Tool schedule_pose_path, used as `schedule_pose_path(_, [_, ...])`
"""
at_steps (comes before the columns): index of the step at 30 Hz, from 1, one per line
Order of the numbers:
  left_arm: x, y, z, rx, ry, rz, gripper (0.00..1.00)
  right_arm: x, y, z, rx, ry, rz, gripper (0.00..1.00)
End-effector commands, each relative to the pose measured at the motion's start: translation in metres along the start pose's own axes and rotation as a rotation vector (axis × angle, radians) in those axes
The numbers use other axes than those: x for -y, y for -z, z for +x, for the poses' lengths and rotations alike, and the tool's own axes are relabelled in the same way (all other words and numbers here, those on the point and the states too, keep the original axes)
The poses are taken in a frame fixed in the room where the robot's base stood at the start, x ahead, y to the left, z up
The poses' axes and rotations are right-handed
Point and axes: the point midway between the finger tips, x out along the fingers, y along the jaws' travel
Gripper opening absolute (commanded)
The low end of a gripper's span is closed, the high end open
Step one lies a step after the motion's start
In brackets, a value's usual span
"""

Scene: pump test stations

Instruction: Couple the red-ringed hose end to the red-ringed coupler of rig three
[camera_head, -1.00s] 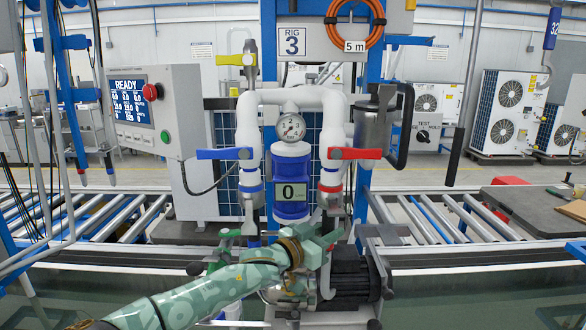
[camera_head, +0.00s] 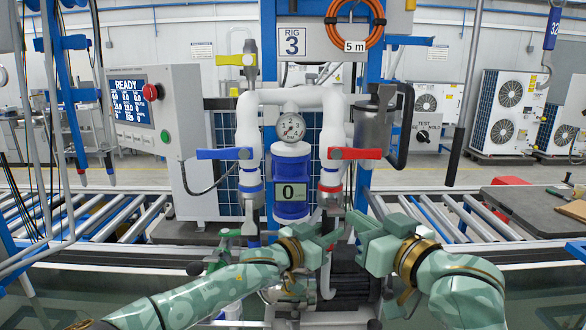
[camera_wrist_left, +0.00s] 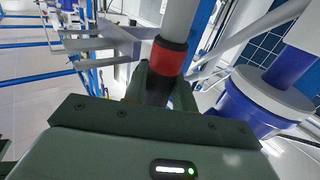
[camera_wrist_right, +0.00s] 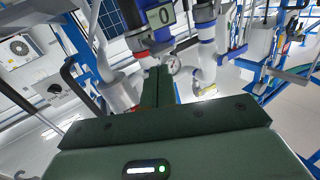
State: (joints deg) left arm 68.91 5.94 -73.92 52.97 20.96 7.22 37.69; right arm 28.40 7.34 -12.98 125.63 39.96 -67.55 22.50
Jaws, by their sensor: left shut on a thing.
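The red-ringed coupler of rig three (camera_head: 330,190) hangs at the bottom of the white right-hand pipe, below the red valve lever (camera_head: 355,153). My left gripper (camera_head: 331,240) is just below it, shut on the hose end; the pale hose (camera_head: 327,278) hangs down from there. In the left wrist view, a red ring (camera_wrist_left: 168,56) stands directly above the dark piece (camera_wrist_left: 158,92) between my fingers. I cannot tell whether the hose end and coupler are joined. My right gripper (camera_head: 352,222) is close by on the right, its fingers together and empty, also seen in its wrist view (camera_wrist_right: 158,78).
The blue-ringed pipe (camera_head: 251,188) and the blue pump body with its counter (camera_head: 291,193) stand left of the red side. A control box (camera_head: 150,112) is further left. A grey cylinder (camera_head: 372,128) hangs at the right. Roller conveyors (camera_head: 455,215) run behind.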

Motion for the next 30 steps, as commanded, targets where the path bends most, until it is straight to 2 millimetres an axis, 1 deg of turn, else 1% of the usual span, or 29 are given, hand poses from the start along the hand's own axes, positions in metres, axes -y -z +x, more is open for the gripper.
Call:
schedule_pose_path(1, [0.001, 0.006, 0.001, -0.01, -0.001, 0.0, 0.0, 0.003, 0.006, -0.002, -0.011, 0.006, -0.005, 0.0])
schedule_pose_path(5, [0.001, 0.006, 0.001, -0.01, -0.001, 0.0, 0.0, 0.005, 0.012, 0.001, -0.02, 0.012, -0.008, 0.0])
schedule_pose_path(15, [0.001, 0.007, 0.001, -0.01, -0.001, 0.0, 0.0, 0.005, 0.013, 0.043, -0.019, 0.011, -0.008, 0.0])
schedule_pose_path(18, [0.001, 0.007, 0.001, -0.01, -0.001, 0.0, 0.0, 0.005, 0.013, 0.051, -0.019, 0.011, -0.008, 0.0])
schedule_pose_path(22, [0.001, 0.007, 0.001, -0.011, -0.001, 0.0, 0.0, 0.006, 0.013, 0.057, -0.019, 0.011, -0.009, 0.0])
schedule_pose_path(30, [0.001, 0.007, 0.001, -0.011, -0.001, 0.0, 0.0, 0.005, 0.013, 0.058, -0.019, 0.011, -0.009, 0.0])
